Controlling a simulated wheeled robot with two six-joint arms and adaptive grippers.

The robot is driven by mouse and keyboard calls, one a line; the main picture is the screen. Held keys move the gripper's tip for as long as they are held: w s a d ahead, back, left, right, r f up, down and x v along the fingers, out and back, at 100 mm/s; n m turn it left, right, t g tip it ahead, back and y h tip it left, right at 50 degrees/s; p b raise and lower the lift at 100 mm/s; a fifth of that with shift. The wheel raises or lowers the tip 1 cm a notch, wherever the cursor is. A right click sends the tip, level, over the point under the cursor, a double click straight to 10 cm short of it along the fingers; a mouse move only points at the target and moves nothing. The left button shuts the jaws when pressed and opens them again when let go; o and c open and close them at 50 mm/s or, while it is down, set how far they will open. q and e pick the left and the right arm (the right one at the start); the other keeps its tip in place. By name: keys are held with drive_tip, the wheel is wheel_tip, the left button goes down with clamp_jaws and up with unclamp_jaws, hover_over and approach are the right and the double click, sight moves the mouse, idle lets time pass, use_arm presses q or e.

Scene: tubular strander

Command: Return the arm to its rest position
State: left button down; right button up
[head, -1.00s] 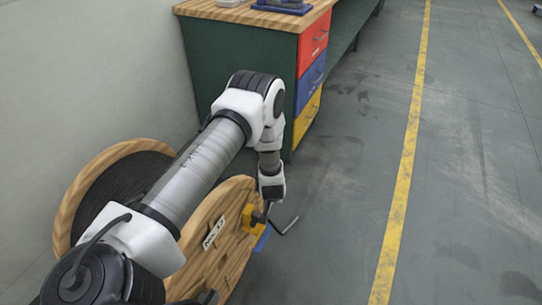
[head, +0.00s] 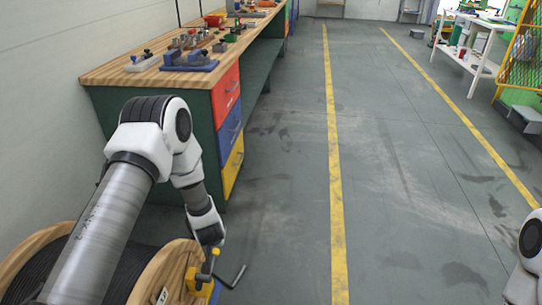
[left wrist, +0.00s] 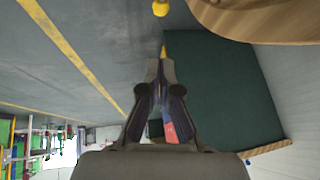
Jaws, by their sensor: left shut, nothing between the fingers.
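My left arm (head: 105,225) comes in from the lower left and bends down at the elbow over a wooden cable spool (head: 165,270). My left gripper (left wrist: 163,65) is shut and empty in the left wrist view.
A green workbench (head: 160,105) with a wooden top and red, blue and yellow drawers stands just beyond the arm. The grey floor (head: 285,200) to the right is clear, with yellow lines.

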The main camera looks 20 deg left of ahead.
use_arm(q)
drive_tip(key=s+d+r+m+g+h+p, duration=0.1)
drive_tip(key=s+d+r+p, duration=0.1)
drive_tip(key=s, duration=0.7)
drive_tip(key=s+d+r+m+g+h+p, duration=0.1)
drive_tip(key=s+d+p, duration=0.4)
drive_tip(key=s, duration=0.5)
drive_tip(key=s+d+r+g+h+p, duration=0.1)
drive_tip(key=s+d+r+g+p, duration=0.2)
drive_tip(key=s+d, duration=0.4)
drive_tip(key=s, duration=0.3)
drive_tip(key=shift+s+m+h, duration=0.15)
drive_tip(key=shift+m+h, duration=0.25)
